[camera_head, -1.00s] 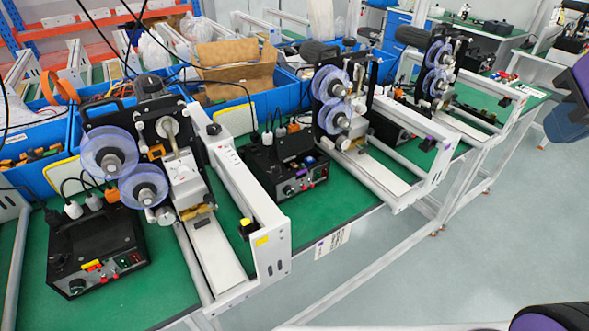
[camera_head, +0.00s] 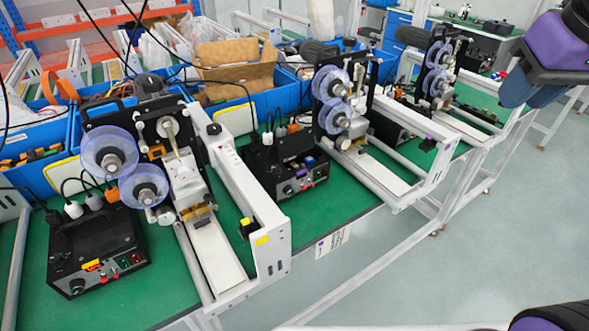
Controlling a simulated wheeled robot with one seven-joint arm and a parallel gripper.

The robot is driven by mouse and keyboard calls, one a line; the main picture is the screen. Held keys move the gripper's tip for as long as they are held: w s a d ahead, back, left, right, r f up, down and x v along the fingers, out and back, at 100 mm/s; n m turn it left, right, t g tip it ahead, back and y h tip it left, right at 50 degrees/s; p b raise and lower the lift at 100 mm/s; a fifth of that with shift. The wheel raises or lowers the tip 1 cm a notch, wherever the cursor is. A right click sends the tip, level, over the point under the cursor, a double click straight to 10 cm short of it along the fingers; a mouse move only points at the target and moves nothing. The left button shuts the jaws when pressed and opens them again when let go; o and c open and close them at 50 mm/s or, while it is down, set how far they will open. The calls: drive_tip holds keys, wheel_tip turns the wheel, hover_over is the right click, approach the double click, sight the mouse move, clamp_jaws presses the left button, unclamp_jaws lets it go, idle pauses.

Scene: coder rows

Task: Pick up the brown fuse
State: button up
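I cannot make out a brown fuse for certain. Small brownish or brass-coloured parts show low on the nearest coder machine (camera_head: 188,185), but I cannot tell whether any is the fuse. My gripper (camera_head: 532,92) is at the upper right, purple and black with dark blue parts at its lower end. It hangs over the aisle beside the right end of the bench, well away from the nearest coder. I see nothing held in it, and its finger opening is not clear from this angle.
The green bench (camera_head: 165,290) carries a row of coders with rollers and white rails. Black control boxes (camera_head: 95,250) with switches and cables stand between them. Blue bins (camera_head: 225,115) line the back. The grey floor (camera_head: 480,260) at the right is open.

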drive_tip(key=w+a+f+n+g, duration=0.15)
drive_tip(key=w+a, duration=0.45)
drive_tip(key=w, duration=0.7)
drive_tip(key=n+g, duration=0.3)
drive_tip(key=n, duration=0.2)
hover_over(297, 167)
wheel_tip(297, 167, down, 27)
drive_tip(key=f, duration=0.6)
drive_tip(key=shift+s+a, duration=0.1)
drive_tip(key=shift+a, duration=0.1)
drive_tip(key=shift+d+f, duration=0.15)
drive_tip(key=shift+f, duration=2.6)
clamp_jaws()
